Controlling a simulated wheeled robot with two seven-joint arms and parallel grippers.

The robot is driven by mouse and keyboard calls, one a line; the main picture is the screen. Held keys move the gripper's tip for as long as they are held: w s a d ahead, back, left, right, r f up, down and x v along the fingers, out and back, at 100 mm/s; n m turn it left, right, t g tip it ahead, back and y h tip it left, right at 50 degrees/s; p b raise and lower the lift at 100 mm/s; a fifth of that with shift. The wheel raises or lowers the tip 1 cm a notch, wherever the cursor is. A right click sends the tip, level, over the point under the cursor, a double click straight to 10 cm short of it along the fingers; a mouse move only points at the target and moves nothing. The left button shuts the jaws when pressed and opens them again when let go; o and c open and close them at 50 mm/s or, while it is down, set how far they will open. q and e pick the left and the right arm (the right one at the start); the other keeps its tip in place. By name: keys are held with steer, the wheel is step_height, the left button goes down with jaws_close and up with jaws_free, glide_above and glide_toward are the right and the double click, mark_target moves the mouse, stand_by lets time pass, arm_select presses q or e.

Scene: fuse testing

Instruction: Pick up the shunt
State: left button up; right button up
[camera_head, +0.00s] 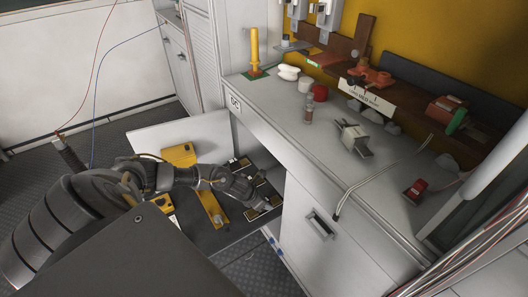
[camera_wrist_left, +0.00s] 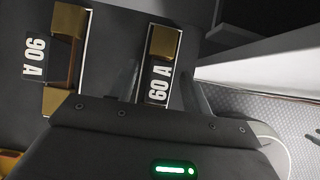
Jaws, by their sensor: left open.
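In the left wrist view, a shunt marked 60 A (camera_wrist_left: 159,82), black with brass ends, lies in the drawer. A similar shunt marked 90 A (camera_wrist_left: 36,58) lies to its left. In the head view, several such black and brass shunts (camera_head: 260,207) lie in the open drawer, partly hidden by my left gripper (camera_head: 257,197). My left gripper is open and reaches down over the drawer by the 60 A shunt. Its body covers the near end of that shunt in the wrist view. Whether its fingers touch the shunt cannot be told. My right gripper is not in view.
The open drawer (camera_head: 222,240) also holds yellow tools (camera_head: 209,203). The cabinet front (camera_head: 328,235) stands close at the right. The grey worktop (camera_head: 285,103) above carries jars, a metal clamp (camera_head: 355,139) and a red device (camera_head: 416,188).

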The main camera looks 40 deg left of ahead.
arm_select(q)
steer(key=shift+x, duration=1)
jaws_close()
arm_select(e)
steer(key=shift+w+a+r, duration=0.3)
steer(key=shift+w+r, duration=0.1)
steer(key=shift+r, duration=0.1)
arm_select(q)
steer(key=shift+r, duration=0.1)
steer(key=shift+r, duration=0.3)
step_height(320, 180, up, 2)
steer(key=shift+r, duration=0.2)
steer(key=s+a+r, duration=0.3)
steer(key=s+r, duration=0.6)
steer(key=s, duration=0.4)
steer(key=shift+s+a+r, duration=0.2)
steer(key=shift+s+r, duration=0.2)
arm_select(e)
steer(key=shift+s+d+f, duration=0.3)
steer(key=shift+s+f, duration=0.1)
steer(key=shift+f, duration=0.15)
